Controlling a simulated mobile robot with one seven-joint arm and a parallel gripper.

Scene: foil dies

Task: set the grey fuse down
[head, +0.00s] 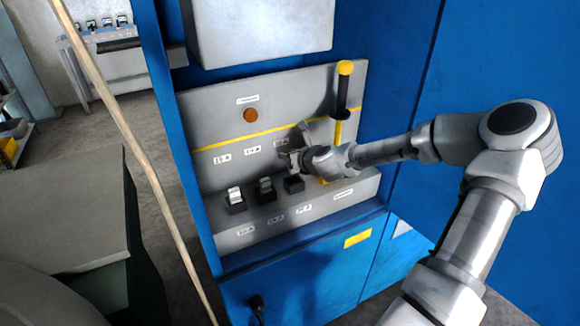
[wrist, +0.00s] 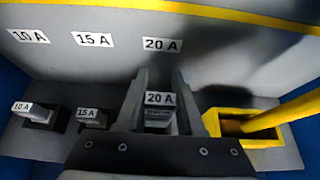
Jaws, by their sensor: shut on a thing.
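The grey fuse (wrist: 158,117), with a 20 A label on it, sits between the two fingers of my gripper (wrist: 160,105) in the wrist view. My gripper is shut on it. In the head view my gripper (head: 290,158) is in front of the grey panel, just above a dark block (head: 293,184) on the ledge. The fuse is hard to make out there, and I cannot tell whether its lower end touches the block. The wrist view also shows a 20 A label (wrist: 162,44) on the panel behind.
To the left, a 10 A fuse (wrist: 36,110) and a 15 A fuse (wrist: 92,117) sit in dark holders. A yellow-framed slot (wrist: 243,127) with a yellow bar is close on the right. A black lever with a yellow knob (head: 345,67) rises behind my gripper.

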